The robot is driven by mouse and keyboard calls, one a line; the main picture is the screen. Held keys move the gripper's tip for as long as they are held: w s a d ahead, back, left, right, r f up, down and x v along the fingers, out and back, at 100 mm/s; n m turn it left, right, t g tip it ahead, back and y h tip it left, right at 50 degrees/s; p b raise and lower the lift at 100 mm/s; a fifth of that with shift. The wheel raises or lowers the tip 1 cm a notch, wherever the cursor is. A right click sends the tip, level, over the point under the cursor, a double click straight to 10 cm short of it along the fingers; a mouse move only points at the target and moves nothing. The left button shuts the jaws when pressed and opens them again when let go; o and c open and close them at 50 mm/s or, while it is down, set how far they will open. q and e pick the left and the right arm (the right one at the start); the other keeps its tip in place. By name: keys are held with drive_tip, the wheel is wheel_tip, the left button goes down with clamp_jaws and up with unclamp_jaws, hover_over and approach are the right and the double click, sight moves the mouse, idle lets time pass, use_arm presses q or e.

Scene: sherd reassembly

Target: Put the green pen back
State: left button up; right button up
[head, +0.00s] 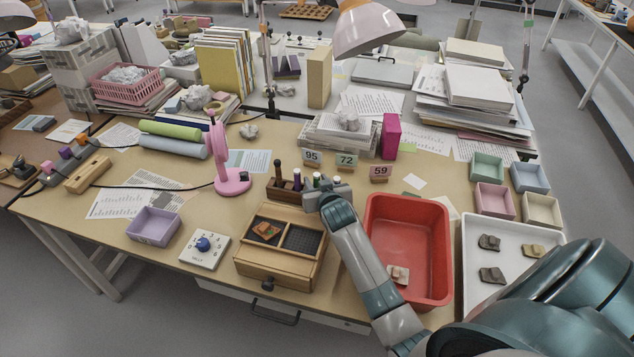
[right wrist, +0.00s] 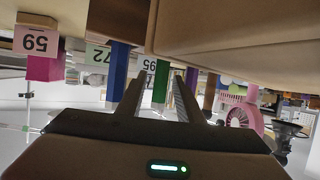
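The green pen (head: 317,179) stands upright in the row of pens at the dark wooden pen holder (head: 284,190), behind the wooden box. In the right wrist view, which is upside down, the green pen (right wrist: 160,84) shows between my right gripper's two fingers. My right gripper (head: 318,190) is open around the line of the pen, with a gap on its left side; I cannot tell whether a finger touches it. The pen's lower end is hidden. A blue pen (right wrist: 118,72) and a purple pen (right wrist: 210,88) flank it. My left gripper is not in view.
The wooden box (head: 282,250) with a drawer and sherds stands in front of the holder. A red tray (head: 447,235) lies right of my forearm. Number cards (head: 346,161) stand behind, a pink fan-like stand (head: 232,182) to the left. A white tray (head: 480,290) holds several sherds.

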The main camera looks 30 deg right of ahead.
drive_tip(key=shift+r, duration=0.6)
drive_tip(key=shift+s+a, duration=0.1)
drive_tip(key=shift+s, duration=0.15)
drive_tip(key=b+v, duration=0.1)
drive_tip(key=v, duration=1)
drive_tip(key=shift+s, duration=0.2)
